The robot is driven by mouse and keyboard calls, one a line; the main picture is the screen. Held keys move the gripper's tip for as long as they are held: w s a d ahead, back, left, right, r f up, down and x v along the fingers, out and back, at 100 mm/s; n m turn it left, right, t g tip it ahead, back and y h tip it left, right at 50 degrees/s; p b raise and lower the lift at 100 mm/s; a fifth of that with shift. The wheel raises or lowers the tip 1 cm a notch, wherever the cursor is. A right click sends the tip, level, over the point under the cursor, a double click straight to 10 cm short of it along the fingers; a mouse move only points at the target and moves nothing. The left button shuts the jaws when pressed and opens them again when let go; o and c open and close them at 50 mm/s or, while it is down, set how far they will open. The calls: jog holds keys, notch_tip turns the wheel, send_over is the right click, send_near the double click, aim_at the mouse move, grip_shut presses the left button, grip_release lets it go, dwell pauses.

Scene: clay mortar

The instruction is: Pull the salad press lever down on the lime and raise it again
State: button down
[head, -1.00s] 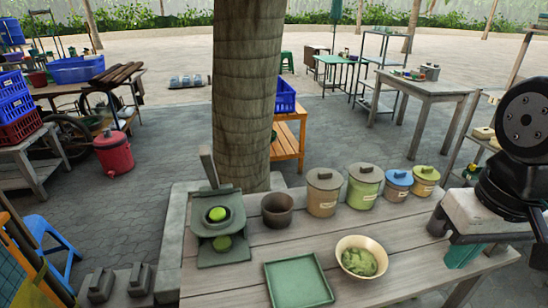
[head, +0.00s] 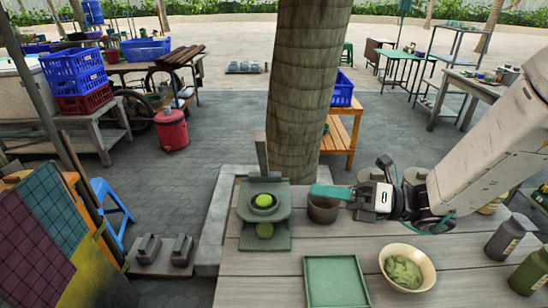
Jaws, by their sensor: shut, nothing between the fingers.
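The dark green salad press (head: 278,218) stands at the left end of the wooden table. Its lever (head: 262,155) points up, nearly upright, at the back of the press. My gripper (head: 314,191) has green fingers, is shut and holds nothing. It is to the right of the press, over the dark pot as seen here, and appears apart from the lever.
A dark pot (head: 323,210) stands right of the press, partly hidden by my gripper. A green tray (head: 336,282) and a cream bowl (head: 421,285) of green mash lie in front. Two bottles stand at right. A thick tree trunk (head: 307,80) rises behind the table.

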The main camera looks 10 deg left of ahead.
jog(key=w+a+r+m+t, duration=0.1)
jog(key=w+a+r, duration=0.2)
jog(key=a, duration=0.8)
jog(key=shift+w+r+m+y, duration=0.15)
jog(key=shift+w+m+y, duration=0.15)
jog(key=shift+w+m, duration=0.15)
